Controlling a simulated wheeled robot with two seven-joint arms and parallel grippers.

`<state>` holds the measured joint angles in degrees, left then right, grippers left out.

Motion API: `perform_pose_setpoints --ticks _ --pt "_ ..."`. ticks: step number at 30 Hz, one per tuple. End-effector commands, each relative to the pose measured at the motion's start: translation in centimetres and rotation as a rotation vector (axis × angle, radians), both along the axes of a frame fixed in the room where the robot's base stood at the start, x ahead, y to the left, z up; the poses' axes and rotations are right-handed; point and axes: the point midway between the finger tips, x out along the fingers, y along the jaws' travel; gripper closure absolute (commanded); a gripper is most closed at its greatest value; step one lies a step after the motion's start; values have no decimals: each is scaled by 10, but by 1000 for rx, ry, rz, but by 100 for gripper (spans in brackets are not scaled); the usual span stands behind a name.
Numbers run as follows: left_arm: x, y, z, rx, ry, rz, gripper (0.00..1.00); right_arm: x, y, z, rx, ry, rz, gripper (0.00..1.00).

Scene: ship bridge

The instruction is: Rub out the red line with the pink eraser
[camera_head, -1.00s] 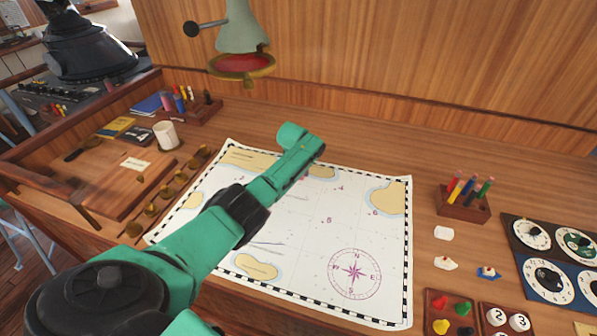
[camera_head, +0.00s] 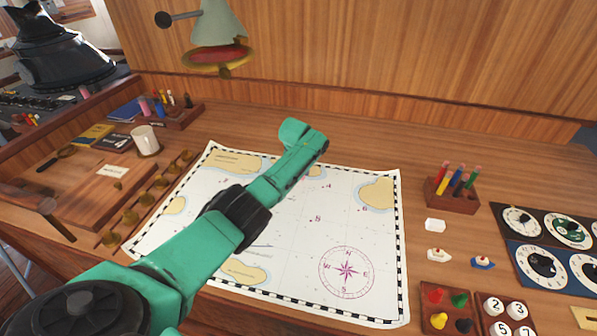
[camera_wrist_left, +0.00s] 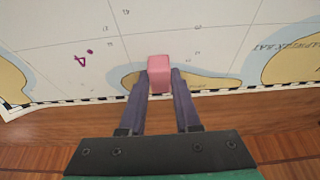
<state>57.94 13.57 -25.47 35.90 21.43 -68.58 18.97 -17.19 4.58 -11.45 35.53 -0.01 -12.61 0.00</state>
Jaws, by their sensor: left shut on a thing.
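The pink eraser (camera_wrist_left: 160,65) is between the two dark fingertips of my left gripper (camera_wrist_left: 160,80) in the left wrist view. The gripper is shut on it, over the chart near its far edge and a yellow island; I cannot tell whether the eraser touches the paper. In the head view the chart (camera_head: 300,215) lies on the desk, and my green left arm crosses it, hiding the gripper and eraser. I cannot make out a red line in either view; part of the chart is behind my arm. My right gripper is not in view.
A brass-rimmed lamp (camera_head: 218,55) hangs above the desk's back. A pen holder (camera_head: 453,195), small ship pieces (camera_head: 438,255), a peg tray (camera_head: 447,310) and dials (camera_head: 540,262) are right of the chart. A white mug (camera_head: 145,140) stands left. Bare desk lies behind the chart.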

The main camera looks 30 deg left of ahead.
Motion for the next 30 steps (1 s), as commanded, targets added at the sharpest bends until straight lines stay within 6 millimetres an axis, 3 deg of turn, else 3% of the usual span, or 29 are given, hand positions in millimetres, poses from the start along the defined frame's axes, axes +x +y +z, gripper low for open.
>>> perform_pose_setpoints --ticks 5,24,30 --pt "-1 0 1 0 2 0 100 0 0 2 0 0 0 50" --pt "0 1 59 1 0 0 100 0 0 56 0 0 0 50" --pt "0 1 60 1 0 0 100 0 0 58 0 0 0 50"
